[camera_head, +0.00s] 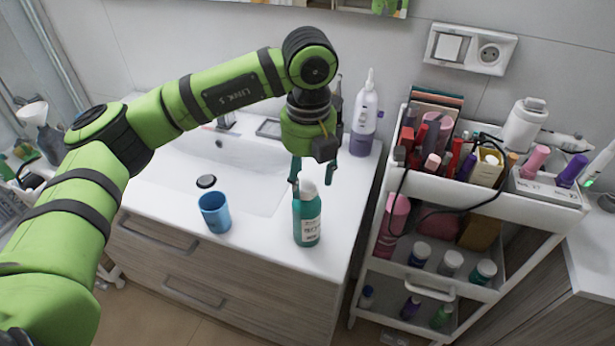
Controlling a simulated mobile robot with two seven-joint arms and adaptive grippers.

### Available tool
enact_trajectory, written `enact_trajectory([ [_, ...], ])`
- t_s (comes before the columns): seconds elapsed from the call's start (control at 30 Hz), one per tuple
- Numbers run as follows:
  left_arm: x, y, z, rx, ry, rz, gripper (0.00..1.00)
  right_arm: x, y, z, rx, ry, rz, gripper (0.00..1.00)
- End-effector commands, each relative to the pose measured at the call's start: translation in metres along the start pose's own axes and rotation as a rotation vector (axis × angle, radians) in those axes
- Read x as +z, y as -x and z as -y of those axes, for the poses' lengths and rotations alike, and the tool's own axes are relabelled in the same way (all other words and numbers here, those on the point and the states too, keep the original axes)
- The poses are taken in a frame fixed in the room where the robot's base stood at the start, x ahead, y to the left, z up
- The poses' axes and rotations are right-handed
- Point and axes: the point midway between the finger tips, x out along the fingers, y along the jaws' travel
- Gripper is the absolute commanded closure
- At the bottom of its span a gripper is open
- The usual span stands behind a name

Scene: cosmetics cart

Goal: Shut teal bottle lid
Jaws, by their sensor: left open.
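A teal bottle (307,222) stands upright on the white washbasin counter, near its front edge. Its whitish lid (308,189) is on top; I cannot tell whether the lid is open or shut. My left gripper (312,184) points down just above and behind the bottle top. Its teal fingers are spread, one on each side of the lid in this view, and hold nothing. I cannot tell whether they touch the lid. My right gripper is not in view.
A blue cup (215,212) and a small dark round item (206,181) stand left of the bottle. A white and purple dispenser (364,118) is behind. A white cart (497,205) full of cosmetics stands at the right. The counter right of the bottle is clear.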

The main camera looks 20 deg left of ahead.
Motion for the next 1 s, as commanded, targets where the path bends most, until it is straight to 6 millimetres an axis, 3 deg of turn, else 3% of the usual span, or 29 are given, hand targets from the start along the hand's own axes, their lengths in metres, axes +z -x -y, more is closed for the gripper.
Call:
enact_trajectory([
  [0.3,0.0,0.068,0.001,-0.001,0.0,0.004,0.41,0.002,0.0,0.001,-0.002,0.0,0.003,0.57],
  [0.5,0.001,0.097,0.0,0.001,0.0,0.003,0.41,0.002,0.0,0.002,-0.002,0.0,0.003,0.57],
  [1.0,0.0,0.106,0.0,0.001,-0.001,0.0,0.41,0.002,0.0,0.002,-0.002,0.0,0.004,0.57],
])
